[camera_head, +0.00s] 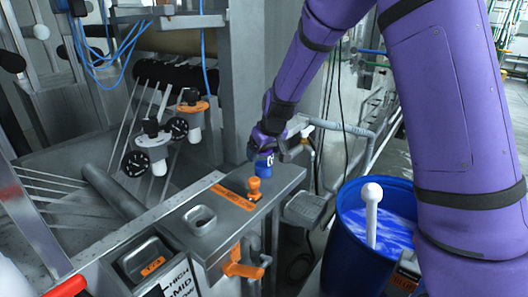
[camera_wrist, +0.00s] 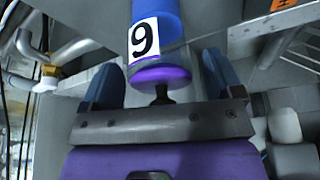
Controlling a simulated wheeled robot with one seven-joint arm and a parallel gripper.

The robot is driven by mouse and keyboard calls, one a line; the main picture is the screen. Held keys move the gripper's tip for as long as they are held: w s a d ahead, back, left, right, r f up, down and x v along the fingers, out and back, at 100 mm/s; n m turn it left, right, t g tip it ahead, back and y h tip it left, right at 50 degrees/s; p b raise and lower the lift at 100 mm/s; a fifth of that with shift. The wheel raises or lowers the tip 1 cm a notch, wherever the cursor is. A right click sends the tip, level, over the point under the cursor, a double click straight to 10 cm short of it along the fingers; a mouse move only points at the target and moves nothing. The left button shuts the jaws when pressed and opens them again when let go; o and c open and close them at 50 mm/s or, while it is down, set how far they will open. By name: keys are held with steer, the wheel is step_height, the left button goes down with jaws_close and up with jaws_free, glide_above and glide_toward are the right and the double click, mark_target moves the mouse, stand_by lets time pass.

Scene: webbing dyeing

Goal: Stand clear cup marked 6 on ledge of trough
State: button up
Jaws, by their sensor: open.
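A blue-looking cup (camera_wrist: 157,30) with a white number label is in the upper middle of the wrist view. The mark reads as 9 there; it could be a 6 seen upside down. A purple round face shows at its near end. My gripper (camera_wrist: 163,78) is open, with a blue finger on each side of the cup's near end; I cannot tell whether they touch it. In the head view my gripper (camera_head: 264,150) is at the right end of the steel trough ledge (camera_head: 222,217), with the cup (camera_head: 263,162) low at its tips. The cup's base contact is unclear.
An orange knob (camera_head: 254,189) stands on the ledge close to the cup, beside an orange label. A blue drum (camera_head: 350,233) with a white-handled tool (camera_head: 371,213) stands to the right, and grey pipes (camera_head: 345,128) run behind.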

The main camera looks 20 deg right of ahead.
steer(key=v, duration=1.2)
steer(key=s+d+r+m, duration=0.1)
steer(key=s+d+r, duration=0.3)
steer(key=s, duration=0.5)
steer(key=s+d+r+m, duration=0.1)
steer(key=s+r, duration=0.4)
steer(key=s, duration=0.3)
steer(key=s+d+m+t+h, duration=0.1)
steer(key=s+d, duration=0.2)
steer(key=s, duration=1.3)
steer(key=shift+m, duration=0.3)
